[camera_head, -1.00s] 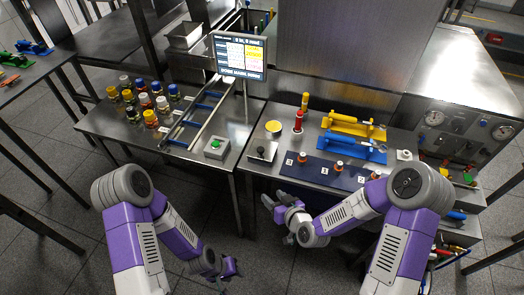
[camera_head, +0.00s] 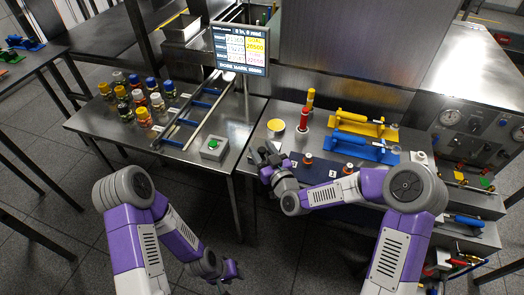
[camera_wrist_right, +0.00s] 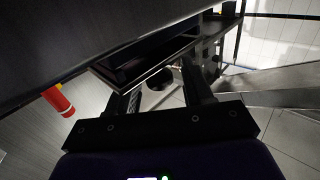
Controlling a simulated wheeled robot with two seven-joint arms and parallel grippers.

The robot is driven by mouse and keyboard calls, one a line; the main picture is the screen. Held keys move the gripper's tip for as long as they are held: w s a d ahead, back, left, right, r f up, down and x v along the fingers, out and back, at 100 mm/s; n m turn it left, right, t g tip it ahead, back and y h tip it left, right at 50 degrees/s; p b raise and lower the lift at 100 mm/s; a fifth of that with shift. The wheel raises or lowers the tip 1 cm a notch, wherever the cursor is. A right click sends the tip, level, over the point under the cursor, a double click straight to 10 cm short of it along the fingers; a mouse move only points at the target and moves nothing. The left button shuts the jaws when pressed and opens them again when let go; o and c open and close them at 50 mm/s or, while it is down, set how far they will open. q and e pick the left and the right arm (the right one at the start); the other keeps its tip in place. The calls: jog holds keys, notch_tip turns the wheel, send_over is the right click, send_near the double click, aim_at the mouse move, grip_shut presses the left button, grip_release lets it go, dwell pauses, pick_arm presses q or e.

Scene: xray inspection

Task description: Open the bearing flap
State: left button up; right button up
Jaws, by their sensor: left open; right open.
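I cannot tell for certain which thing is the bearing flap. My right gripper (camera_head: 266,157) is open above the left part of the steel bench (camera_head: 257,131), over the spot where a small plate with a black knob stood; it now hides that plate in the head view. In the right wrist view the open fingers of my right gripper (camera_wrist_right: 158,88) have a dark round knob (camera_wrist_right: 160,78) between them in the picture. Whether they touch it cannot be told. My left gripper (camera_head: 232,270) is open and empty, low in front of the left table.
A yellow disc (camera_head: 275,126) and a red-and-yellow cylinder (camera_head: 304,119) stand just behind my right gripper. The cylinder also shows in the right wrist view (camera_wrist_right: 58,99). Yellow (camera_head: 358,123) and blue (camera_head: 360,149) fixtures stand to the right. A green button box (camera_head: 214,148) sits left.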

jog(key=shift+w+a, duration=0.1)
jog(key=shift+w, duration=0.1)
jog(key=shift+c, duration=0.2)
grip_shut()
